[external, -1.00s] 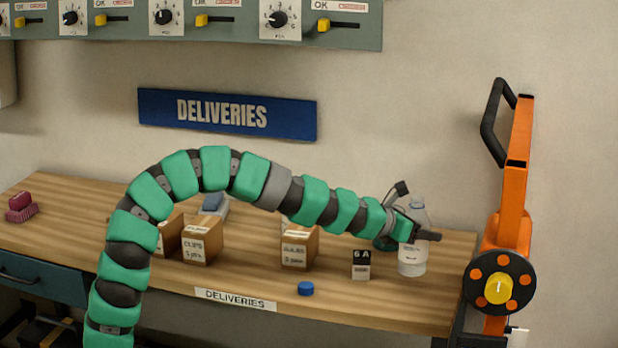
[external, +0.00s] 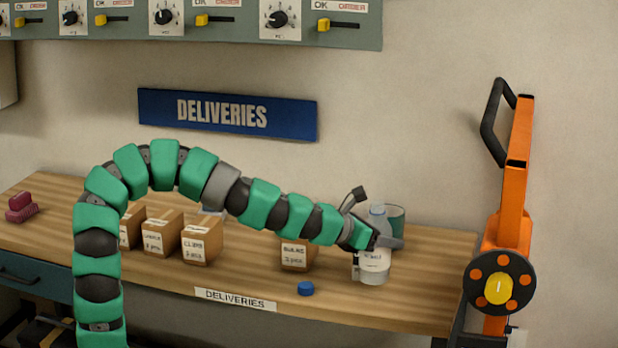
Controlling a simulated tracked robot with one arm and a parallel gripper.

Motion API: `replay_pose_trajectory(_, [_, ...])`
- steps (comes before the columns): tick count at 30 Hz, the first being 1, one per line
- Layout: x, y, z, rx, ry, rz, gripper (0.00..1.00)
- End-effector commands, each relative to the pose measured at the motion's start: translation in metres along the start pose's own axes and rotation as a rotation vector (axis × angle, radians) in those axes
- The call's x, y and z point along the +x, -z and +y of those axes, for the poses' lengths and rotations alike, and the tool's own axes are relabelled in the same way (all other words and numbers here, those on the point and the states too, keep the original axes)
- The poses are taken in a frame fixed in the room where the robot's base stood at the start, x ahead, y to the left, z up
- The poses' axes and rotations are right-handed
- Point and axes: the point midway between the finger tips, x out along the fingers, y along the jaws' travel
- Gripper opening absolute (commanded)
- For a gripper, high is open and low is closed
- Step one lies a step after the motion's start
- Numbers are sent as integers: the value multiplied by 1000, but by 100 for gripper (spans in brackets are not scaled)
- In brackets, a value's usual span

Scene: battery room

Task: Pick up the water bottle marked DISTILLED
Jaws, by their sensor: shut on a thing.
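A clear bottle with a white label (external: 375,270) is near the right end of the wooden bench in the external view. The print on its label is too small to read. My gripper (external: 388,243) is shut on the bottle at its upper part, reaching in from the left. The bottle looks upright. I cannot tell whether its base touches the bench or is a little above it.
The bench (external: 430,280) also holds several labelled cardboard boxes (external: 201,245), a blue cap (external: 306,289) in front, and a green-grey round container (external: 397,216) behind the bottle. The 6 A block is mostly hidden by the bottle. An orange post (external: 516,180) stands at the right.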

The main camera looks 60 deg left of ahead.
Motion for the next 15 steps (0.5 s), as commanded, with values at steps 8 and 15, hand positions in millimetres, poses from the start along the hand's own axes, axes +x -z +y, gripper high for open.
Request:
replay_pose_trajectory(8, [-27,6,2,-2,0,-3,28])
replay_pose_trajectory(15, [-42,12,2,-1,-1,-1,28])
